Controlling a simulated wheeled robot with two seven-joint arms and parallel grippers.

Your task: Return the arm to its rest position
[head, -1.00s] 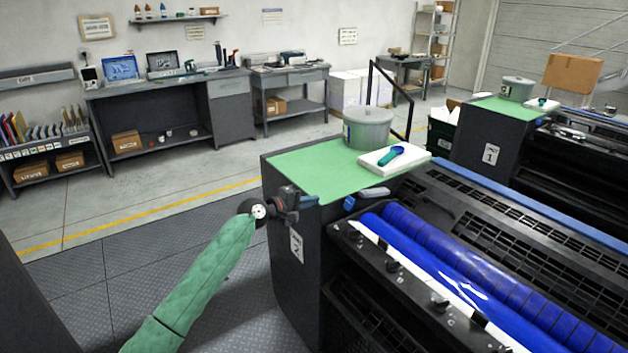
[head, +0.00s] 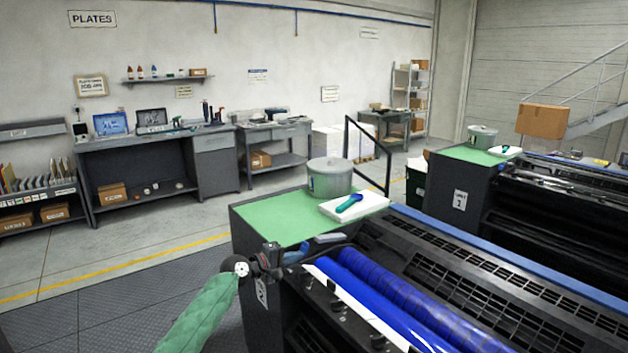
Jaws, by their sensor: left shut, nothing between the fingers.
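My left arm, in a green sleeve, comes in from the bottom of the head view. Its dark gripper (head: 274,259) is shut and empty. In the picture it overlaps the front left corner of the near press unit (head: 250,238), below its green top. I cannot tell whether it touches the unit. My right gripper is not in view.
On the green mat (head: 262,222) stand a grey ink can (head: 330,178) and a white pad (head: 372,203) with a blue-green spatula (head: 349,203). Blue rollers (head: 400,298) lie right of the gripper. A second press unit (head: 455,190) stands behind. Open floor (head: 110,300) is on the left.

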